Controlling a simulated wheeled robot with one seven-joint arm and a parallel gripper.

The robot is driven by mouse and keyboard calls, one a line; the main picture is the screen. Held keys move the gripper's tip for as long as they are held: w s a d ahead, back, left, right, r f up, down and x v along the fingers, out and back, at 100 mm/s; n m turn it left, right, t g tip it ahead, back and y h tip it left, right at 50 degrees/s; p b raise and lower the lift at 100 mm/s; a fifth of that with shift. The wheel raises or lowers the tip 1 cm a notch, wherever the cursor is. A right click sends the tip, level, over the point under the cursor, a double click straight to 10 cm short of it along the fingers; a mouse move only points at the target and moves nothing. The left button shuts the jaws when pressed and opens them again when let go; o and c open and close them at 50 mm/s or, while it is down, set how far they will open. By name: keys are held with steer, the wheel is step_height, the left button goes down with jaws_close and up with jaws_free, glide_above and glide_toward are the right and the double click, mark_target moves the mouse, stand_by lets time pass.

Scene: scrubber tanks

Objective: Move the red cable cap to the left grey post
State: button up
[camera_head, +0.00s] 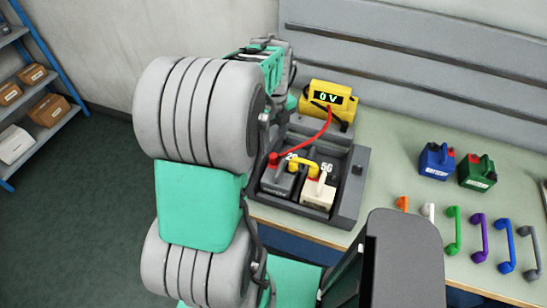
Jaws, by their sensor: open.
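The red cable cap (273,159) is at the upper left of the grey block (279,180). It appears to sit on that block's left post, which it covers; I cannot tell if it is fully seated. Its red cable (318,136) runs up to a yellow meter (328,103) reading "0 V". A yellow bridge piece (304,165) spans from the grey block to the white block (317,194) on its right, which has a small red spot on top. My arm reaches towards the back at the left; its gripper fingers are hidden from view.
The blocks sit in a dark tray (349,197) on a pale green bench (395,165). A blue battery (436,161), a green battery (477,172) and several coloured handle-shaped pieces (482,238) are to the right. A shelf (40,135) with boxes stands far left.

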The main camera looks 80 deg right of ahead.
mark_target(274, 155)
steer(key=shift+f, duration=0.15)
step_height(274, 155, down, 9)
steer(key=b, duration=0.6)
steer(key=shift+c, duration=0.3)
stand_by(0.9)
jaws_close()
stand_by(0.6)
steer(key=shift+r, duration=0.3)
stand_by(0.4)
steer(key=shift+r+p, duration=2.15)
steer(key=shift+r, duration=0.7)
